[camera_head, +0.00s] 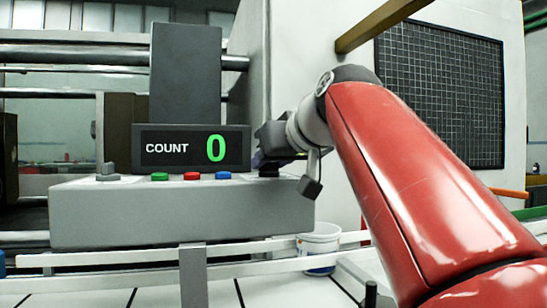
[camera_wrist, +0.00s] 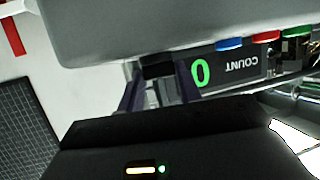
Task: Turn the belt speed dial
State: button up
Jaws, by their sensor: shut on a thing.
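A grey control panel (camera_head: 180,215) carries a black dial (camera_head: 268,172) at the right end of its top. My gripper (camera_head: 262,160) is over that end, with its fingers down around the dial. In the wrist view, the two dark fingers of my gripper (camera_wrist: 160,85) are on either side of the black dial (camera_wrist: 158,67) and shut on it. Any mark on the dial is hidden, so its setting cannot be read. The count display (camera_head: 195,149), just left of my gripper, shows a green 0; it appears upside down in the wrist view (camera_wrist: 228,73).
Green (camera_head: 160,176), red (camera_head: 192,176) and blue (camera_head: 222,176) buttons line the panel left of the dial. A grey knob (camera_head: 107,172) stands at its left end. A white bucket (camera_head: 319,246) is below right. A pale wall with a black grid panel (camera_head: 440,95) is behind my arm.

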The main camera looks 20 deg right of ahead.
jog(key=m+h+p, duration=0.2)
jog(key=m+h, duration=0.1)
jog(key=m+h+p, duration=0.1)
jog(key=h, duration=0.1)
jog(key=shift+a+r+m, duration=0.2)
jog(key=shift+a+m, duration=0.1)
jog(key=shift+a, duration=0.05)
jog(key=shift+w+a+f+m+g+h+p, duration=0.1)
jog(key=shift+m+g+h+p, duration=0.25)
jog(key=shift+m+h, duration=0.65)
jog(key=shift+a+f+m+g+h+p, duration=0.1)
jog(key=shift+m+g+h+p, duration=0.2)
jog(key=shift+m+h, duration=0.7)
jog(key=shift+h, duration=0.4)
jog(key=o, duration=1)
jog(key=v, duration=0.7)
jog(key=shift+s+a+r, duration=0.15)
jog(key=shift+s+a, duration=0.05)
jog(key=shift+s, duration=0.1)
